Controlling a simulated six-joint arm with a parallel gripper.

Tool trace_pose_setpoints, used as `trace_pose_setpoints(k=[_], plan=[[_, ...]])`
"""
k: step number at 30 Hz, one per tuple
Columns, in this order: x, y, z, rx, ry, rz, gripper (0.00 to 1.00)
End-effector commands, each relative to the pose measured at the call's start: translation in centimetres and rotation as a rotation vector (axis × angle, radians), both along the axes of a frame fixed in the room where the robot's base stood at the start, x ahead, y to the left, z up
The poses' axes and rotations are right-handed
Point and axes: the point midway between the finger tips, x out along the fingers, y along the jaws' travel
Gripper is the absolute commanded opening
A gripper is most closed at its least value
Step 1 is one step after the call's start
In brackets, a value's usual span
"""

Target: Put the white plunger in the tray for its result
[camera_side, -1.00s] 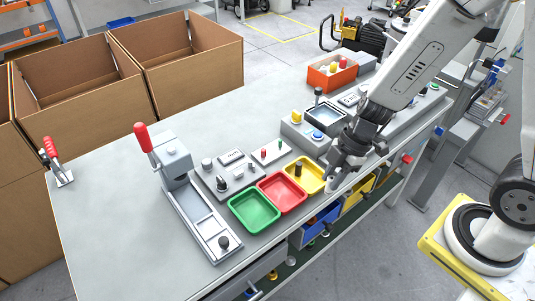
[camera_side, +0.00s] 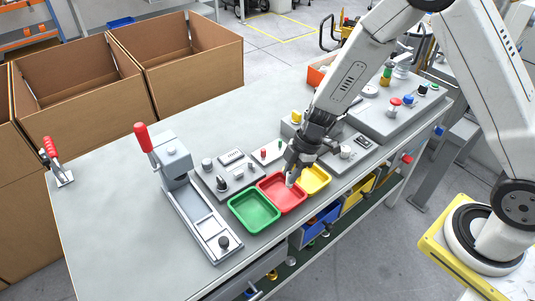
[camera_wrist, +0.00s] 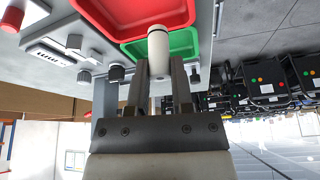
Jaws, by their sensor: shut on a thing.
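My gripper (camera_side: 292,172) is shut on the white plunger (camera_side: 291,181). In the side view it is over the red tray (camera_side: 282,205), close to the side toward the yellow tray (camera_side: 318,182). The plunger also shows between the fingers in the wrist view (camera_wrist: 158,45), where its end overlaps the border between the red tray (camera_wrist: 130,15) and the green tray (camera_wrist: 184,43). The green tray (camera_side: 254,210) stands left of the red one in the side view. I cannot tell the plunger's exact height above the red tray. My gripper hides part of the yellow tray.
A press (camera_side: 174,158) with a red handle stands left of the trays. A grey fixture (camera_side: 222,178) and a small plate with red and green pegs (camera_side: 271,150) lie behind them. Grey test units (camera_side: 390,120) stand to the right.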

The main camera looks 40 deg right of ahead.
Motion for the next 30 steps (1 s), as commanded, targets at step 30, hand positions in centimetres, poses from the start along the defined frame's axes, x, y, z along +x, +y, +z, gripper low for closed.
trace_pose_setpoints(k=[30], plan=[[2.4, 0.4, -5.7, -0.001, 0.001, -0.001, 0.0]])
